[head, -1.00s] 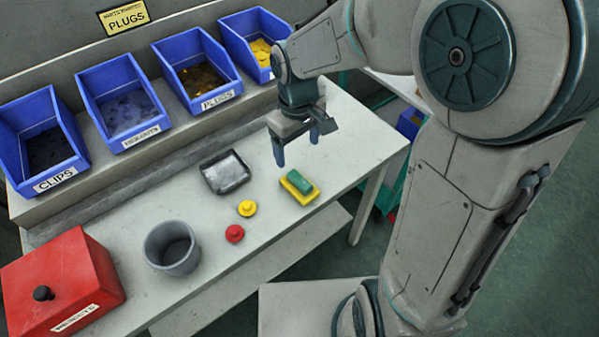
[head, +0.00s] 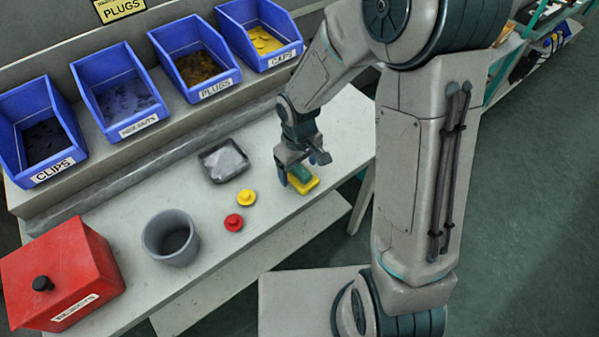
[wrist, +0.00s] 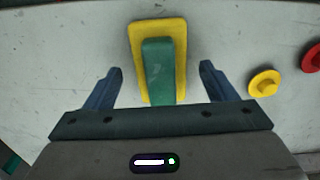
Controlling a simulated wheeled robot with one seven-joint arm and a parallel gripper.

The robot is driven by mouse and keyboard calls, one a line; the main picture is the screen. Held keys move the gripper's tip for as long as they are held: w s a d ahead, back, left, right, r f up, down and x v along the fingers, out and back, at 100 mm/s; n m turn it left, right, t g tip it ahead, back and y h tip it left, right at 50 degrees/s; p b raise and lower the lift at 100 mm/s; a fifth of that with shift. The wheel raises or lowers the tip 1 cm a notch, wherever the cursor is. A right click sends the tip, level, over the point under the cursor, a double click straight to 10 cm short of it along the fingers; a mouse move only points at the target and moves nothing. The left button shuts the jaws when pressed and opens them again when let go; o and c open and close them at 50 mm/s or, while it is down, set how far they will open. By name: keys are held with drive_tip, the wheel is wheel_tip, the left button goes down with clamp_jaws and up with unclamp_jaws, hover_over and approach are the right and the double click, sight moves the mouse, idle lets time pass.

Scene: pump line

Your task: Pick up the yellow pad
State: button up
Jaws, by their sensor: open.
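The yellow pad (head: 306,186) lies flat on the white bench, with a green block (head: 299,173) on top of it. In the wrist view the pad (wrist: 137,60) is a yellow rectangle, and the green block (wrist: 158,70) covers its middle and near end. My gripper (head: 293,180) is low over the pad. In the wrist view my gripper (wrist: 160,75) is open, with one blue finger on each side of the pad and block and gaps between. It holds nothing. In the head view the gripper hides part of the pad.
A yellow knobbed cap (head: 246,197) and a red one (head: 233,222) lie left of the pad. A dark tray (head: 224,161), a grey cup (head: 171,238) and a red box (head: 62,275) stand further left. Blue bins line the back. The bench's front edge is close to the pad.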

sight(299, 167)
drive_tip(key=shift+f, duration=0.25)
drive_tip(key=c, duration=1.1)
drive_tip(key=shift+r, duration=0.15)
wheel_tip(299, 167, up, 4)
drive_tip(key=shift+w+r, duration=0.1)
drive_tip(key=shift+s+d+r, duration=0.75)
drive_tip(key=shift+s+r, duration=0.35)
drive_tip(key=shift+s, duration=0.7)
drive_tip(key=shift+s+d+r, duration=0.8)
drive_tip(key=shift+s+r, duration=0.3)
drive_tip(key=shift+s, duration=0.75)
drive_tip(key=shift+s+d+r, duration=0.75)
drive_tip(key=shift+s+r, duration=0.35)
drive_tip(key=shift+s, duration=0.7)
